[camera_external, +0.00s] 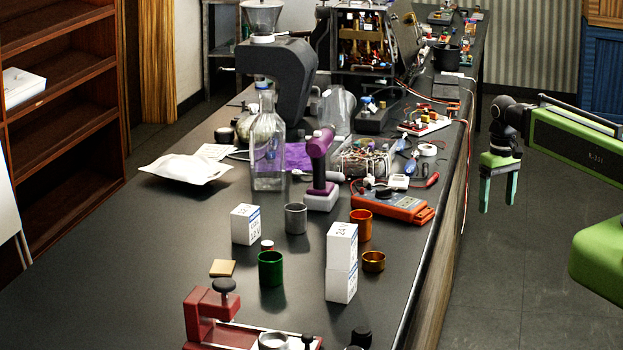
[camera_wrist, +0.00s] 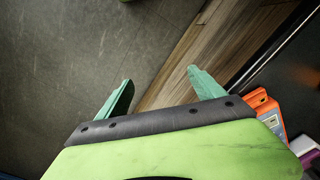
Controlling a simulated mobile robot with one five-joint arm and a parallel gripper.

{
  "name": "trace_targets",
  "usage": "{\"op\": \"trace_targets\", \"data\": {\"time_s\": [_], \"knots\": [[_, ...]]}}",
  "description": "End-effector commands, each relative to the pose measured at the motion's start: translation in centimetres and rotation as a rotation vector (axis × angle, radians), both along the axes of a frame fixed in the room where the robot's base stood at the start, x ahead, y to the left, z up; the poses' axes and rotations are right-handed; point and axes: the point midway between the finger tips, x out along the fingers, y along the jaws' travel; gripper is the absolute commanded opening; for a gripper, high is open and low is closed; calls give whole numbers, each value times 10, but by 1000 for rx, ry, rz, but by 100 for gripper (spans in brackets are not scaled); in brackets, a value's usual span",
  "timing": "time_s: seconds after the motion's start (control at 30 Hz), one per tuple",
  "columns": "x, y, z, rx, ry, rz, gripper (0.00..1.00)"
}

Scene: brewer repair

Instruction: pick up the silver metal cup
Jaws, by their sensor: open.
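I do not see the cup in the wrist view. My gripper (camera_external: 498,205) is open and empty, pointing down, off the right side of the bench and well to the right of the cup. In the wrist view its two green fingers (camera_wrist: 160,95) are spread apart over the floor and the wooden bench side.
An orange multimeter (camera_external: 393,205) lies toward the bench's right edge. The left front bench top is clear.

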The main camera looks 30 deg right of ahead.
Motion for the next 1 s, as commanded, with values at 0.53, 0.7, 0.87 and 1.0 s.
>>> {"op": "trace_targets", "data": {"time_s": [0.53,0.7,0.87,1.0], "knots": [[0,0,0,0,0,0,72],[1,0,1,0,0,3,72],[45,39,32,14,-40,252,72],[124,137,86,24,-138,811,72]]}}
